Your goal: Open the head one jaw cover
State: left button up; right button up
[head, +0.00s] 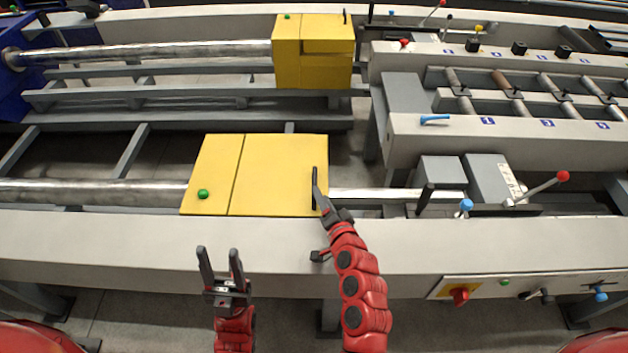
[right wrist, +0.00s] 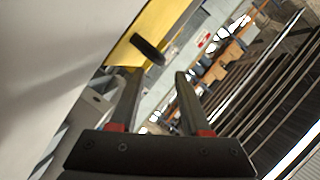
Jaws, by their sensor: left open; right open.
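A yellow jaw cover (head: 270,175) lies flat on the near bench, with a green knob on its left part. A black handle (head: 315,178) stands at its right edge. The cover looks closed. My right gripper (head: 320,194) is open at the handle, its fingers partly overlapping it in the head view. In the right wrist view, the handle (right wrist: 148,49) is just beyond the fingertips, nearer the left finger (right wrist: 128,98), and does not appear gripped. A strip of the yellow cover (right wrist: 150,22) shows behind it. My left gripper (head: 220,262) is open and empty in front of the bench.
A second yellow cover (head: 312,72) stands on the far bench. Right of the near cover are a metal bar, grey blocks (head: 440,175) and a red-knobbed lever (head: 545,187). A control panel with a red switch (head: 460,296) is on the bench front. The grey front rail (head: 120,240) is clear.

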aim_at(314, 182)
jog(key=p+x, duration=0.1)
jog(key=x, duration=0.6)
jog(key=shift+w+f, duration=0.1)
jog(key=shift+w, duration=0.05)
grip_shut()
dwell(1.3)
